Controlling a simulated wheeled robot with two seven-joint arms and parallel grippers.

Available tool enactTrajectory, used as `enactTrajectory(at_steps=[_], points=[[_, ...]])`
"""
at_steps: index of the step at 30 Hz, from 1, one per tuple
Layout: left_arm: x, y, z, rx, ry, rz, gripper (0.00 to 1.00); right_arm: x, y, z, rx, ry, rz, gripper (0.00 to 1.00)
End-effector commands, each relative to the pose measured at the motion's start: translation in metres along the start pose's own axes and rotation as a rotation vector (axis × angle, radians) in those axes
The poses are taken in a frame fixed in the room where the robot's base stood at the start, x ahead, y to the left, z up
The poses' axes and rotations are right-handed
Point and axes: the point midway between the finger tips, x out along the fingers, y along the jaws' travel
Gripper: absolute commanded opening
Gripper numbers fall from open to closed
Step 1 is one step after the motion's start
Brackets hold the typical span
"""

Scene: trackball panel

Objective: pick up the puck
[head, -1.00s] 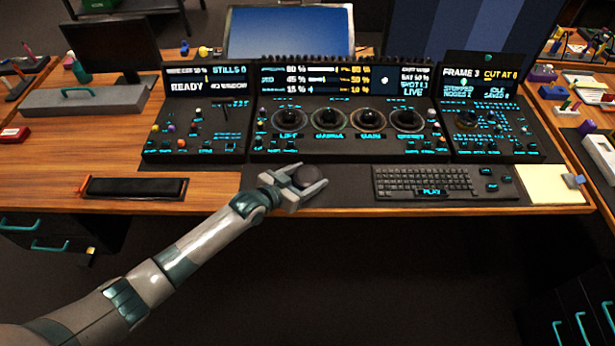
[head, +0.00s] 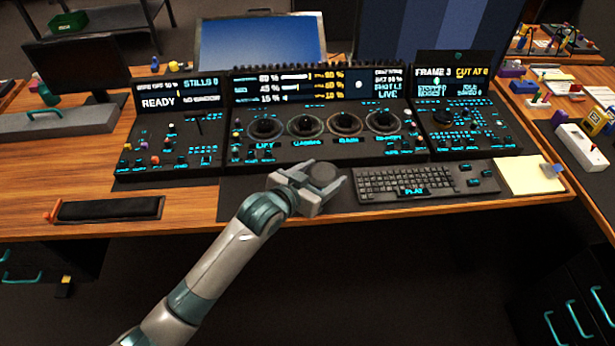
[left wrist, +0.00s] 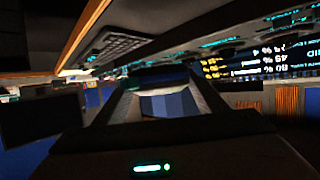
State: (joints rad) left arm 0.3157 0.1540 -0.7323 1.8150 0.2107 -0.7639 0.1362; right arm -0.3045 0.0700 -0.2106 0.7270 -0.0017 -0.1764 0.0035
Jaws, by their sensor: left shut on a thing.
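The puck (head: 321,173) is a dark, round, flat-topped piece in the head view, in front of the middle console section and left of the keyboard. My left gripper (head: 323,178) is shut on it, with one finger on each side. The puck seems to be held above the dark desk mat, but the gap below it is hidden. In the left wrist view my left gripper's fingers (left wrist: 160,98) frame a dark band at their tips, likely the puck; it is too dark to be sure. My right gripper is in neither current view.
The console (head: 310,150) with its dials and screens stands just behind the gripper. The keyboard (head: 415,184) lies close to the right. A dark padded rest (head: 110,208) lies at the left. The wooden desk between the rest and the mat is clear.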

Motion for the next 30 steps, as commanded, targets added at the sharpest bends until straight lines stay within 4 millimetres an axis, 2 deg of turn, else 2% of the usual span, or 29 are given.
enactTrajectory(at_steps=[3,8,22,30], points=[[-0.0004,0.0084,-0.0053,0.000,0.002,0.000,0.47,0.0011,-0.0021,-0.0056,0.000,0.014,-0.002,0.00],[-0.0010,0.0112,-0.0076,0.000,0.001,0.000,0.47,0.0001,-0.0010,-0.0068,0.000,0.019,-0.001,0.00],[-0.0009,0.0108,-0.0073,0.001,0.001,0.000,0.47,-0.0003,0.0021,0.0019,0.000,0.006,0.002,0.00],[0.0011,0.0032,0.0003,0.000,0.000,0.000,0.47,0.0030,0.0021,-0.0030,0.000,0.018,0.002,0.00]])
